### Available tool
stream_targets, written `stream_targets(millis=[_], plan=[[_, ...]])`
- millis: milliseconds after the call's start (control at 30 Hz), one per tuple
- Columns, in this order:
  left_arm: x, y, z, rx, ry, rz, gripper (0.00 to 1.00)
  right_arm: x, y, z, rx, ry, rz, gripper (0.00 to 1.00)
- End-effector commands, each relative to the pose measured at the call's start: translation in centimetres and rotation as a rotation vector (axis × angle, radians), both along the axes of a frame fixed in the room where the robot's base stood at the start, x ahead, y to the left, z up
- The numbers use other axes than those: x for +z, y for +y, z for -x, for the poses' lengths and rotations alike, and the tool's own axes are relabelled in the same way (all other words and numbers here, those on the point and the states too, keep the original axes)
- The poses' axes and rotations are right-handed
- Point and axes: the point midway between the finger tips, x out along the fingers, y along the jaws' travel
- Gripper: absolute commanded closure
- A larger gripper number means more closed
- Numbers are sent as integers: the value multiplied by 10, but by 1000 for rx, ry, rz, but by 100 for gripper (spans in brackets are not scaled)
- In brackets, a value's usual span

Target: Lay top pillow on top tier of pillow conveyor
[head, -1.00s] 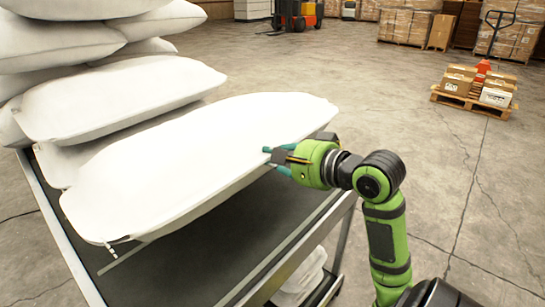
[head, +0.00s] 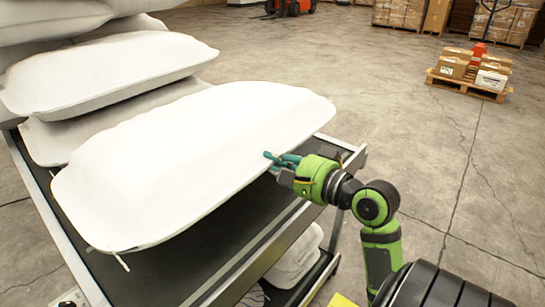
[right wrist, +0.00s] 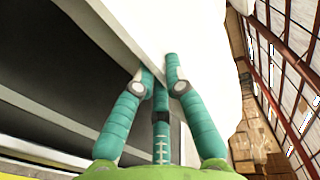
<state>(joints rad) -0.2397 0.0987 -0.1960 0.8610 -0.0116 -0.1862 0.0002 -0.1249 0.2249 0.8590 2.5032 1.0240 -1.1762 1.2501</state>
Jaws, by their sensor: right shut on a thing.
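A large white pillow (head: 190,160) lies over the dark top tier (head: 190,265) of the conveyor, its near edge raised above the surface. My right gripper (head: 275,162) is shut on the pillow's right edge. In the right wrist view, the teal fingers (right wrist: 160,80) close on the white pillow (right wrist: 200,30) with the dark tier below at left. Whether the pillow's far side rests on the tier is hidden. My left gripper is not in view.
A stack of white pillows (head: 110,70) stands at the back left of the conveyor. Folded white items (head: 295,258) sit on the lower tier. A pallet with boxes (head: 470,75) and an orange forklift (head: 290,6) stand on the open concrete floor.

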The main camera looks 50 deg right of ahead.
Motion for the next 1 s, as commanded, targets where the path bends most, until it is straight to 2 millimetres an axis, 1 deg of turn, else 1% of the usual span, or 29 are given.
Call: stream_targets(millis=[33,133,167,433,700,1000], plan=[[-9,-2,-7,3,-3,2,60,-13,0,2,-1,-21,0,100],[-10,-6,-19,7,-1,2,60,-26,0,5,-2,-44,-2,100],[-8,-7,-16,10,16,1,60,-26,0,5,-2,-50,-2,100],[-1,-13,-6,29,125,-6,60,-49,-1,10,-2,-91,-7,100],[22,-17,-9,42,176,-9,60,-66,-1,13,-1,-124,-8,100],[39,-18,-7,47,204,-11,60,-72,-1,15,-2,-141,-8,100]])
